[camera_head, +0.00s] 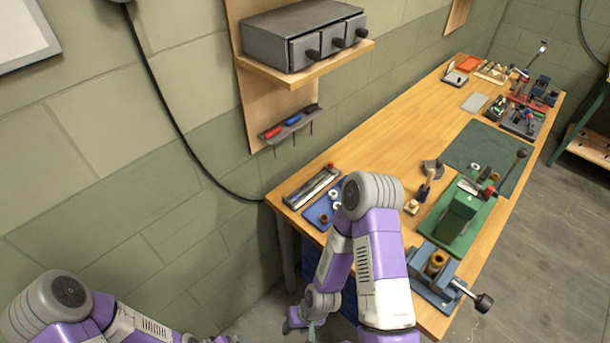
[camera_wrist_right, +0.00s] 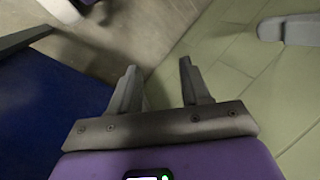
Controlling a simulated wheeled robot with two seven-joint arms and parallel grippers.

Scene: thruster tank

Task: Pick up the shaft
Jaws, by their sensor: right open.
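I cannot pick out the shaft for certain. A long grey holder (camera_head: 312,187) with a bright metal bar-like part lies at the near left end of the wooden workbench (camera_head: 400,145). My right gripper (camera_head: 303,323) hangs low beside the bench's near end, below the top and well away from the holder. In the right wrist view its two fingers (camera_wrist_right: 158,88) stand apart with nothing between them. My left arm shows at the lower left of the head view, but its gripper is outside the picture.
A blue tray (camera_head: 319,216) with small rings lies beside the holder. A green fixture (camera_head: 455,222) and a blue vise (camera_head: 428,284) stand along the bench's right edge. A drawer unit (camera_head: 300,38) sits on a wall shelf.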

